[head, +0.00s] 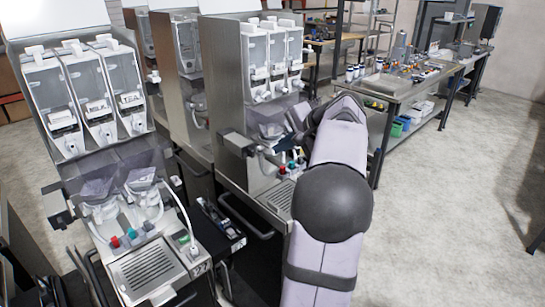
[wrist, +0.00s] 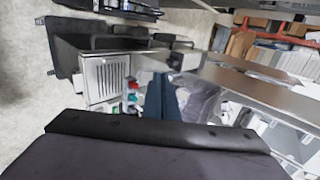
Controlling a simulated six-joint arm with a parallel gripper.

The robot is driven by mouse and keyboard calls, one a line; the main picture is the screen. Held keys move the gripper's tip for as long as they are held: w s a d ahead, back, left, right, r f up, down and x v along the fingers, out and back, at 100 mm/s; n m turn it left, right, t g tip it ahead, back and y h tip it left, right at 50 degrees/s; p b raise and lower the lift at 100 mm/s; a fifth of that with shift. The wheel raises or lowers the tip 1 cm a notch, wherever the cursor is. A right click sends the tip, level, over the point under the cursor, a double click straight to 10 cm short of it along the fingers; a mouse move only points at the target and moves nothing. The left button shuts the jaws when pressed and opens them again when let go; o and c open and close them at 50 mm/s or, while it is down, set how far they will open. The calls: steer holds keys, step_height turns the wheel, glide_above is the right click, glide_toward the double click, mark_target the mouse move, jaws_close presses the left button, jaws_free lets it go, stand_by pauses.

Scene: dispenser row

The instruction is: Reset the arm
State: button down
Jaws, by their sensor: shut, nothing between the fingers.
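My arm (head: 332,190) reaches up from the bottom of the head view to the middle dispenser (head: 225,85). My gripper (wrist: 158,97) shows in the wrist view as narrow dark blue fingers beyond a black edge. It is shut and empty, pointing at the dispenser's front near the coloured buttons (wrist: 132,92).
Another dispenser (head: 95,95) with a drip tray (head: 148,271) stands at the left. A workbench (head: 400,88) with bottles and small parts stands behind right, with bins (head: 397,128) below. The concrete floor (head: 460,220) at right is clear.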

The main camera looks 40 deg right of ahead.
steer(key=shift+v, duration=1.1)
